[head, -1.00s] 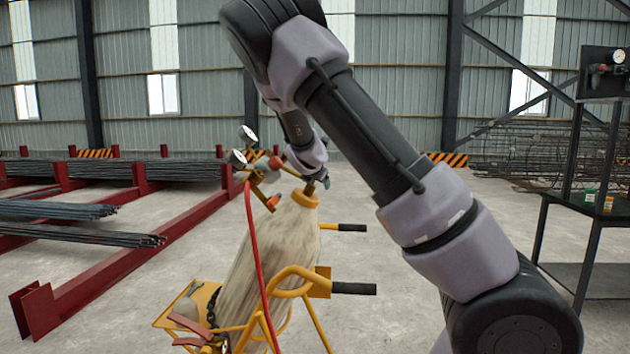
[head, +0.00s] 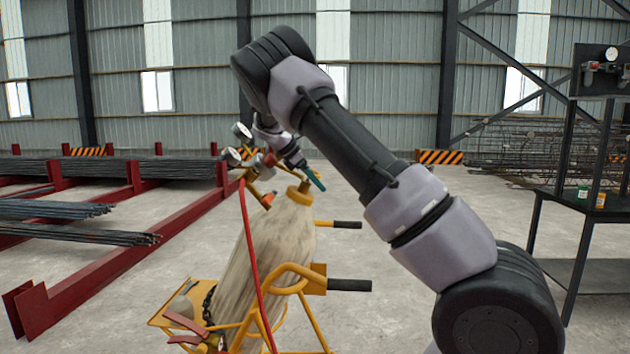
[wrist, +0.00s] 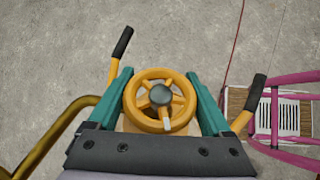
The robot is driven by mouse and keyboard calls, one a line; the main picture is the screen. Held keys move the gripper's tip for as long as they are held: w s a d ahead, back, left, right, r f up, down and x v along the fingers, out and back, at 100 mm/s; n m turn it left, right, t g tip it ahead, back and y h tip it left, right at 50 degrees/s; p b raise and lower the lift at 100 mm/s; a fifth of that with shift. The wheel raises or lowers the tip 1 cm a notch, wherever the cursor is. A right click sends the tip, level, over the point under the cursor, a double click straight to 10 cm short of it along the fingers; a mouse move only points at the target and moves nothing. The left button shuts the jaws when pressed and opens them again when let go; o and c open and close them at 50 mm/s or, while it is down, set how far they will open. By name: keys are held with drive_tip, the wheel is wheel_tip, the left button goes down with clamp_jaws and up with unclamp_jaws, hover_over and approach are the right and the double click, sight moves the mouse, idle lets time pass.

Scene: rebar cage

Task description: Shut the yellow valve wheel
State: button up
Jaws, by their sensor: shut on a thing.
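The yellow valve wheel (wrist: 176,82), with spokes and a dark grey hub, fills the middle of the wrist view. It sits on top of a pale, worn cylinder (head: 265,250) that leans on a yellow hand truck (head: 290,275). In the wrist view my gripper (wrist: 158,76) has one teal finger on either side of the wheel, shut on its rim. In the head view my gripper (head: 312,176) is at the cylinder's top. The wheel itself is hard to make out there behind my wrist.
Gauges and a regulator (head: 245,150) with a red hose (head: 250,240) stand just left of the cylinder top. The truck's black-gripped handles (head: 348,285) stick out right. Red racks (head: 120,245) with rebar lie left; a dark shelf stand (head: 590,215) is right. The floor between is open.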

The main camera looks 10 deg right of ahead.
drive_tip(key=shift+s+a+f+m+g+y, duration=0.1)
drive_tip(key=shift+s+m+g+y, duration=0.15)
drive_tip(key=shift+m+g, duration=0.7)
drive_tip(key=shift+s+d+m+g+y, duration=0.1)
drive_tip(key=shift+s+m+g+y, duration=0.15)
drive_tip(key=shift+m+g, duration=0.65)
drive_tip(key=shift+s+a+f+m+g+y, duration=0.15)
drive_tip(key=shift+m+g+y, duration=0.3)
drive_tip(key=shift+g, duration=0.8)
drive_tip(key=shift+s, duration=0.1)
drive_tip(key=o, duration=1.2)
drive_tip(key=shift+c, duration=0.2)
drive_tip(key=shift+r, duration=0.1)
drive_tip(key=shift+r, duration=0.1)
